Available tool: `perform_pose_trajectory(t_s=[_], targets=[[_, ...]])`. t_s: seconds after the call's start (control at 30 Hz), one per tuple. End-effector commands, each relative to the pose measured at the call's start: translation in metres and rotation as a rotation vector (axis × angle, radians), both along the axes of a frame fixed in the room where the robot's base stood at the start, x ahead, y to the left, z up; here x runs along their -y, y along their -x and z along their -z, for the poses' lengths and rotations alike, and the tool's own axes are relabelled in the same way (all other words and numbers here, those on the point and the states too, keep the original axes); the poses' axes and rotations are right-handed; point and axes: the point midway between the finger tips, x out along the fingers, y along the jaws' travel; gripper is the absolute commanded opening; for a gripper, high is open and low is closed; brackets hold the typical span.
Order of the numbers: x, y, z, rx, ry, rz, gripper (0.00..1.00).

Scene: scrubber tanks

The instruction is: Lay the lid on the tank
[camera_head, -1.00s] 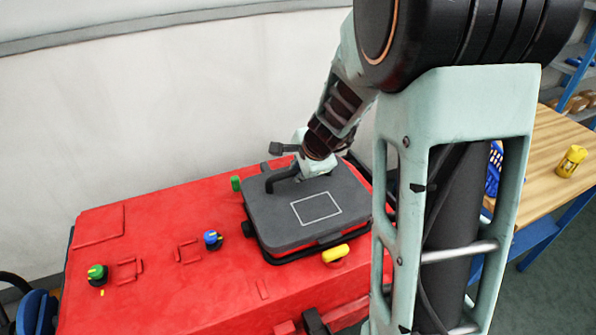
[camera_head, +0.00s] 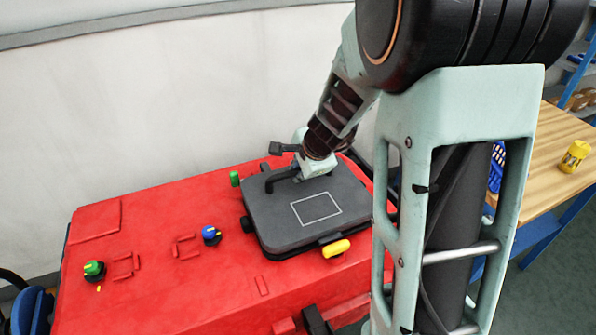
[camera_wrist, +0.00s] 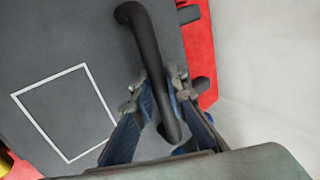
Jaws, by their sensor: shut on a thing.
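The dark grey lid (camera_head: 285,225) with a white rectangle outline lies flat over the opening on top of the red tank (camera_head: 150,262). The opening under it is hidden. The lid's black bar handle (camera_head: 282,179) stands at its far side. My gripper (camera_wrist: 168,92) is shut on the handle, its fingers on either side of the bar in the wrist view. In the head view my gripper (camera_head: 297,172) is partly hidden by my wrist. The lid (camera_wrist: 75,60) fills much of the wrist view. Whether it is fully seated cannot be told.
A yellow knob (camera_head: 336,248) is close to the lid's near edge. A blue knob (camera_head: 211,235) and two green knobs, one (camera_head: 234,179) near the lid and one (camera_head: 94,270) far left, stand on the tank. A wooden table (camera_head: 545,165) bears a yellow container (camera_head: 575,156) at right.

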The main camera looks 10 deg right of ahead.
Motion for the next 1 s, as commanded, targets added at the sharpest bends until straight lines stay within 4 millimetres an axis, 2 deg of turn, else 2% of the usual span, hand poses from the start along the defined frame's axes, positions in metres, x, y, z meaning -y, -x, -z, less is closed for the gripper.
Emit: perform_pose_trajectory(t_s=[0.2, 1.0], targets=[[0.0, -0.001, 0.008, 0.002, 0.0, 0.001, 0.0], [0.0, 0.0, 0.017, 0.002, 0.001, 0.0, 0.0]])
